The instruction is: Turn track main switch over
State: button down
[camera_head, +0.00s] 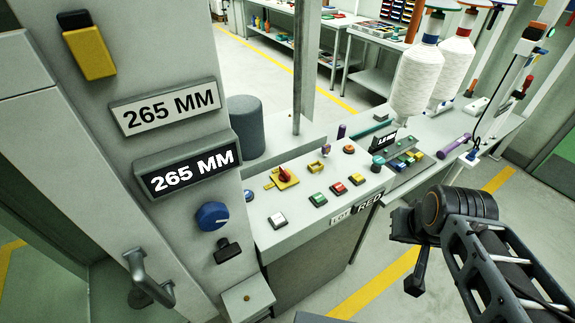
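A red rotary switch (285,174) on a yellow plate sits on the sloped grey control panel (298,232) in the middle of the view. No label reading "track main" is legible, so I cannot tell for sure that this is the named switch. A blue round knob (212,216) is on the grey cabinet face to its left. My arm comes in from the lower right. The dark part at its end, seemingly my gripper (416,278), hangs right of the panel, clear of it. Its fingers cannot be made out.
Green, red and yellow push buttons (337,188) and a white one (277,220) surround the switch. A metal handle (148,280) juts from the cabinet at lower left. White thread cones (416,80) stand on the bench behind. Floor between panel and arm is clear.

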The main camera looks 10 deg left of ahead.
aim_at(284, 176)
jog(key=z, duration=0.85)
jog(key=i, duration=0.6)
jog(key=u, duration=2.5)
jog(key=i, duration=0.3)
jog(key=u, duration=0.2)
